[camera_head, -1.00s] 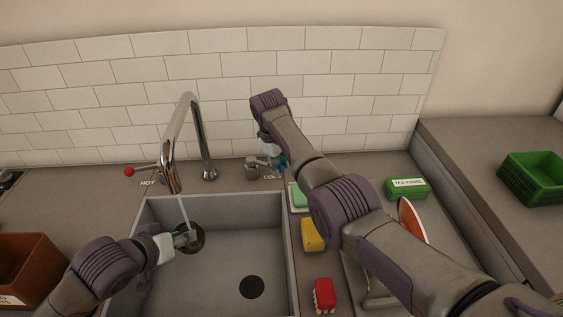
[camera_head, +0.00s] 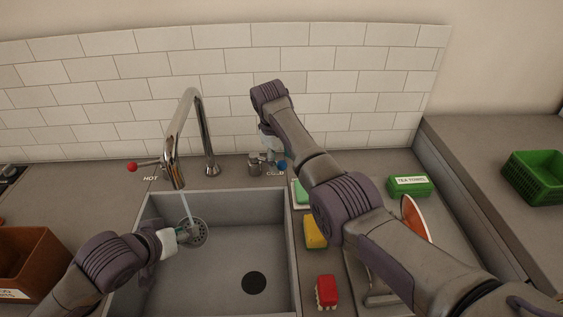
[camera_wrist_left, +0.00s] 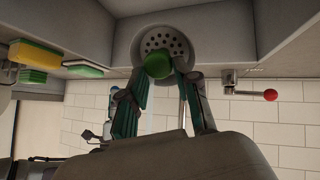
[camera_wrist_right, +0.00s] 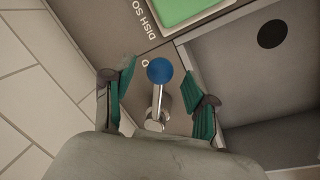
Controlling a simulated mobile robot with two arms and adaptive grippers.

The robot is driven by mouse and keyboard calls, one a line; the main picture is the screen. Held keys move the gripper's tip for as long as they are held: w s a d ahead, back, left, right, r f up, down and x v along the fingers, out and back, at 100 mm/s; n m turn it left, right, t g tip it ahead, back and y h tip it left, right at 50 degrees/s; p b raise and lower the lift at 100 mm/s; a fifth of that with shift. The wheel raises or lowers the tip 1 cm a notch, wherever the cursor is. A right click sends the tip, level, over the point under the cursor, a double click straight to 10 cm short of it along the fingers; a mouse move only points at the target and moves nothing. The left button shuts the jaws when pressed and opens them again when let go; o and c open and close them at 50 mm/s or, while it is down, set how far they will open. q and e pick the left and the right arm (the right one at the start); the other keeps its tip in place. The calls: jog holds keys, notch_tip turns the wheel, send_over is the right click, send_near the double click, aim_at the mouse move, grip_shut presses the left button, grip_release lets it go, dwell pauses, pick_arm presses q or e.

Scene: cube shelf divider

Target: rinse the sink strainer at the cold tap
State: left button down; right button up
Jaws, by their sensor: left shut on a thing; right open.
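The sink strainer (camera_head: 196,233) is a grey, perforated round disc with a green knob (camera_wrist_left: 157,65). My left gripper (camera_head: 180,235) is shut on the knob and holds the strainer in the left part of the sink. A thin stream of water (camera_head: 186,205) falls from the tap spout (camera_head: 175,178) onto the strainer. The cold tap lever has a blue ball end (camera_wrist_right: 159,71); it also shows beside its valve in the head view (camera_head: 282,166). My right gripper (camera_wrist_right: 158,80) is open, its fingers on either side of the lever. Contact there cannot be told.
The hot tap lever with a red ball (camera_head: 132,167) is left of the spout. The grey sink (camera_head: 225,275) has a dark drain hole (camera_head: 254,283). A yellow sponge (camera_head: 314,232), red brush (camera_head: 326,291) and green box (camera_head: 409,186) are right of it. A brown bin (camera_head: 25,265) stands left.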

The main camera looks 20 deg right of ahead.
notch_tip(320, 180, up, 10)
jog(key=s+a, duration=0.1)
jog(key=shift+a+r, duration=0.15)
jog(key=shift+a, duration=0.2)
dwell(0.6)
